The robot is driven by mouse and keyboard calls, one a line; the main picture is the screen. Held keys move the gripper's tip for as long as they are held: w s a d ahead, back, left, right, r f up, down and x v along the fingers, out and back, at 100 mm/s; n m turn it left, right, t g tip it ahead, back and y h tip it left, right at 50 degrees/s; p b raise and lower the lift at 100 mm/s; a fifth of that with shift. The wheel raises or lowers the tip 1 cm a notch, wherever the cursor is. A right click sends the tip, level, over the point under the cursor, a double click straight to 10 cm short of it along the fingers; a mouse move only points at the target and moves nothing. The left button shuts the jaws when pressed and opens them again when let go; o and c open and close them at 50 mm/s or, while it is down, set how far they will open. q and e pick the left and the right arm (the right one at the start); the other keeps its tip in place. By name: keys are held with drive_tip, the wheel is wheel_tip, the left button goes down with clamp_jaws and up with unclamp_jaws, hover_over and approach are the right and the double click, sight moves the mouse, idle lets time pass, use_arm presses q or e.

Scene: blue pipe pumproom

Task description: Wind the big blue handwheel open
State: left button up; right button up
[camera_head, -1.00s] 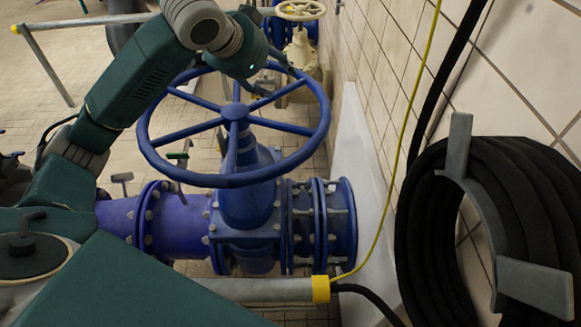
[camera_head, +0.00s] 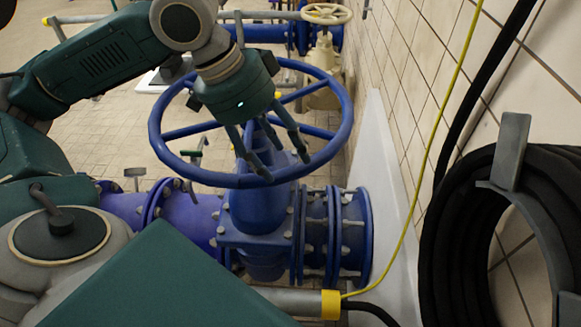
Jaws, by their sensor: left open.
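The big blue handwheel (camera_head: 346,118) lies nearly flat on top of the blue valve (camera_head: 262,207) in the middle of the head view. My left gripper (camera_head: 284,167) comes in from the upper left, over the wheel. Its fingers are spread and point down across the spokes toward the near right part of the rim. They hide the hub and parts of the spokes. I cannot tell whether the fingers touch the wheel. My right gripper is not in view.
A tiled wall (camera_head: 405,65) stands close on the right, with a coiled black hose (camera_head: 455,235) on a grey bracket. A yellow cable (camera_head: 437,150) hangs along it. A grey rail with a yellow clamp (camera_head: 331,304) runs in front. A smaller cream handwheel (camera_head: 327,13) stands behind.

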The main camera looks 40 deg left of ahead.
sight(291, 170)
use_arm(q)
drive_tip(key=shift+x, duration=2.25)
drive_tip(key=shift+c, duration=0.5)
drive_tip(key=shift+r, duration=0.1)
clamp_jaws()
